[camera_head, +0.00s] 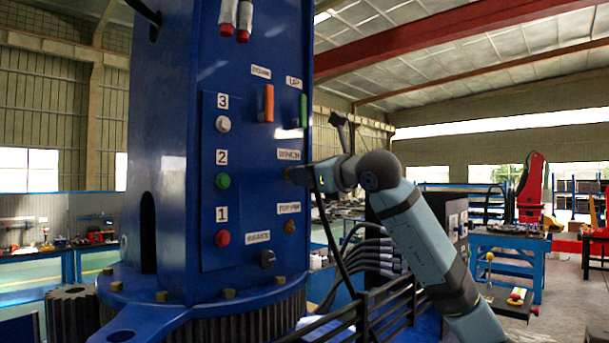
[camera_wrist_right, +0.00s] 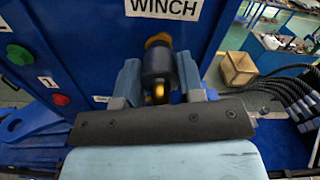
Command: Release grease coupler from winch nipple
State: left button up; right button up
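The black cylindrical grease coupler (camera_wrist_right: 159,68) sits against the brass-coloured winch nipple (camera_wrist_right: 158,40), below the WINCH label (camera_wrist_right: 166,7) in the right wrist view. My right gripper (camera_wrist_right: 160,80) has one finger on each side of the coupler, and both appear to touch it. In the head view, my right gripper (camera_head: 306,174) is at the blue column's panel, just below the winch label (camera_head: 289,154). It mostly hides the coupler and nipple there. A black hose (camera_head: 328,222) hangs down beside the gripper. My left gripper is not in view.
The blue column (camera_head: 160,150) carries red (camera_head: 222,238), green (camera_head: 222,181) and white (camera_head: 223,124) buttons. Another brass nipple (camera_head: 290,227) sits lower on the panel. Black railings (camera_head: 365,315) and several dark hoses (camera_head: 380,250) lie below my right arm. A blue workbench (camera_head: 510,245) stands farther right.

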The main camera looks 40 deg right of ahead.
dwell(0.4)
jog(key=shift+s+d+b, duration=0.2)
jog(key=shift+s+b, duration=0.9)
jog(key=shift+s, duration=0.95)
